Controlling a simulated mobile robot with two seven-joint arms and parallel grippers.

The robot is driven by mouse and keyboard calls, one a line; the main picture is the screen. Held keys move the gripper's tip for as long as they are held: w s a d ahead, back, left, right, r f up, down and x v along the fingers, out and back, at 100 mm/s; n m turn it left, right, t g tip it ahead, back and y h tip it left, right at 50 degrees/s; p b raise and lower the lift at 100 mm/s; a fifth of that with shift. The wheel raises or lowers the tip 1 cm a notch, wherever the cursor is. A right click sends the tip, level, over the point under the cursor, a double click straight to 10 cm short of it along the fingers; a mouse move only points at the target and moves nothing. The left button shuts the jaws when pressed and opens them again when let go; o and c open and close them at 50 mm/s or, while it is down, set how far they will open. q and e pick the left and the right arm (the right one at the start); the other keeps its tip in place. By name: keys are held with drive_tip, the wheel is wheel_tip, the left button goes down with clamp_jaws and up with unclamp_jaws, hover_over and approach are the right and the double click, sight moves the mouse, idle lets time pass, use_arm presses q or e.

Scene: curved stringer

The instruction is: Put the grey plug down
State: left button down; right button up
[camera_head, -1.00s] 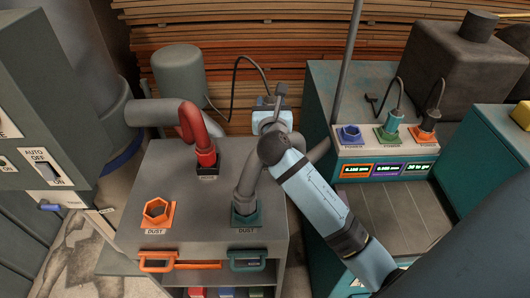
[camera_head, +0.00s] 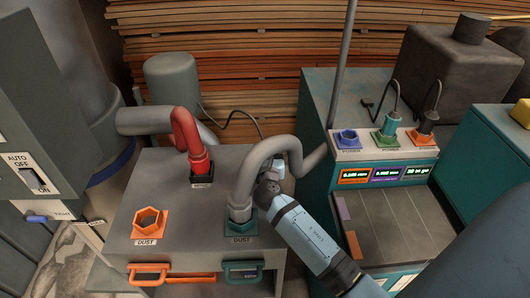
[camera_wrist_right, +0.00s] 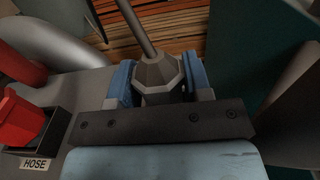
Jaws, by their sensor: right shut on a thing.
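The grey plug (camera_wrist_right: 160,77) is faceted, with a cable (camera_wrist_right: 136,27) rising from its top in the right wrist view. My right gripper (camera_wrist_right: 160,85) is shut on it, one blue finger on each side. In the head view my right gripper (camera_head: 277,168) is low behind the arched grey hose, at the far right edge of the grey cabinet top (camera_head: 185,245). The plug is mostly hidden there by the hose and my arm. Whether its underside touches anything cannot be seen. My left gripper is not in view.
The grey hose (camera_head: 262,153) arches close to my right arm from the green DUST port (camera_head: 240,231). An open orange DUST port (camera_head: 149,221) and a red elbow in the HOSE socket (camera_head: 202,180) are to the left. The teal machine (camera_head: 330,95) stands to the right.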

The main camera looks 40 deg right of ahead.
drive_tip(key=shift+f, duration=0.15)
drive_tip(key=o, duration=1)
drive_tip(key=shift+r, duration=0.2)
drive_tip(key=v, duration=0.7)
drive_tip(key=shift+s+a, duration=0.2)
drive_tip(key=shift+s, duration=0.1)
